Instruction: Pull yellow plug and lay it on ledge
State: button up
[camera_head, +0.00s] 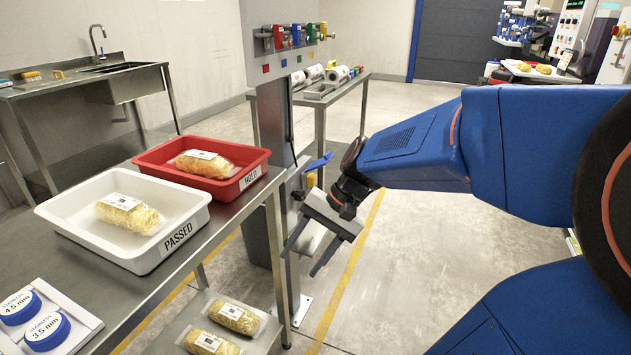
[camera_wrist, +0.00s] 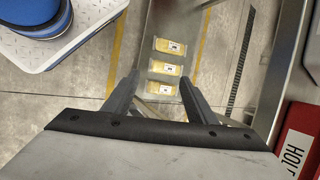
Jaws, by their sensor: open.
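The yellow plug (camera_head: 323,31) sits at the right end of a row of coloured plugs on the grey upright panel, beside the green plug (camera_head: 311,33). A red plug (camera_head: 278,37) and a blue plug (camera_head: 296,34) stand to its left. My gripper (camera_head: 301,262) is open and empty, pointing down in front of the panel's post, well below the plugs. Its open fingers also show in the wrist view (camera_wrist: 160,92), where no plug is seen. I cannot tell which surface is the ledge.
A white PASSED tray (camera_head: 66,229) and a red HOLD tray (camera_head: 226,190) stand on the steel table (camera_head: 225,228) at left. Food packs (camera_head: 234,317) lie lower down and show between my fingers in the wrist view (camera_wrist: 165,68). Floor right of the post is open.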

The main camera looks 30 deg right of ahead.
jog(key=w+d+m+t+y, duration=0.1)
jog(key=w+d+m+y, duration=0.1)
jog(key=w+m+y, duration=0.45)
jog(key=m+t+h, duration=0.2)
jog(key=m+t, duration=1)
jog(key=m, duration=0.1)
send_near(316, 181)
jog(key=shift+w+a, duration=0.1)
jog(key=shift+x, duration=4.4)
jog(key=shift+a, duration=0.1)
grip_shut()
